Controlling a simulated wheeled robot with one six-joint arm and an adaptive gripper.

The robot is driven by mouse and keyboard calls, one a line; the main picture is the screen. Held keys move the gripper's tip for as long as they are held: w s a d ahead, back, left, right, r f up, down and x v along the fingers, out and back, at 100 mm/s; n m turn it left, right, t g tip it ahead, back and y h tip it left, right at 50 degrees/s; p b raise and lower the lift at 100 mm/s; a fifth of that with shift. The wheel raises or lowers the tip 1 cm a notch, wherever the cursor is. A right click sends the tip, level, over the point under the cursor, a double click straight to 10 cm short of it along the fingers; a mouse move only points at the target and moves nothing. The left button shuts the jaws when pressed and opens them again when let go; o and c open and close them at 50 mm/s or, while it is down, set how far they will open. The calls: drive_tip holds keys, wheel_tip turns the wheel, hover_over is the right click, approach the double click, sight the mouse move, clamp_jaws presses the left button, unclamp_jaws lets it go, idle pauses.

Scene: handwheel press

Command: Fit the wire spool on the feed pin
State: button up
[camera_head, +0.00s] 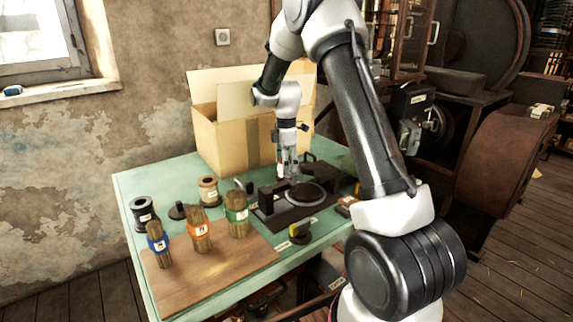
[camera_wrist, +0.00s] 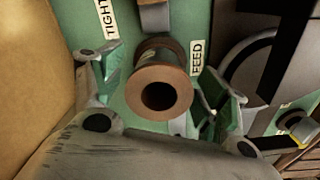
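A spool with copper-brown flanges (camera_wrist: 160,88) stands beside the "FEED" label in the wrist view, its dark centre hole facing the camera. My gripper (camera_wrist: 163,74) has its fingers spread on either side of the spool, with visible gaps. In the head view my gripper (camera_head: 288,172) points down at the back of the green table, next to the dark press fixture. I cannot make out the feed pin, nor whether the spool sits on it.
A cardboard box (camera_head: 222,135) stands close behind my gripper. A dark press base (camera_head: 290,212) is in front. A tan spool (camera_head: 208,189), a black spool (camera_head: 143,212) and banded bundles (camera_head: 198,232) stand left. The wooden board's (camera_head: 215,272) front is clear.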

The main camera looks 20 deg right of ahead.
wheel_tip(320, 180, up, 20)
idle(1.1)
idle(0.4)
drive_tip(key=s+a+m+t, duration=0.1)
drive_tip(key=s+m, duration=0.7)
drive_tip(key=s, duration=1)
drive_tip(key=s+a+m+t, duration=0.1)
drive_tip(key=s+m+t, duration=0.2)
drive_tip(key=s, duration=1.5)
drive_tip(key=shift+s+m, duration=0.15)
drive_tip(key=shift+m, duration=2.25)
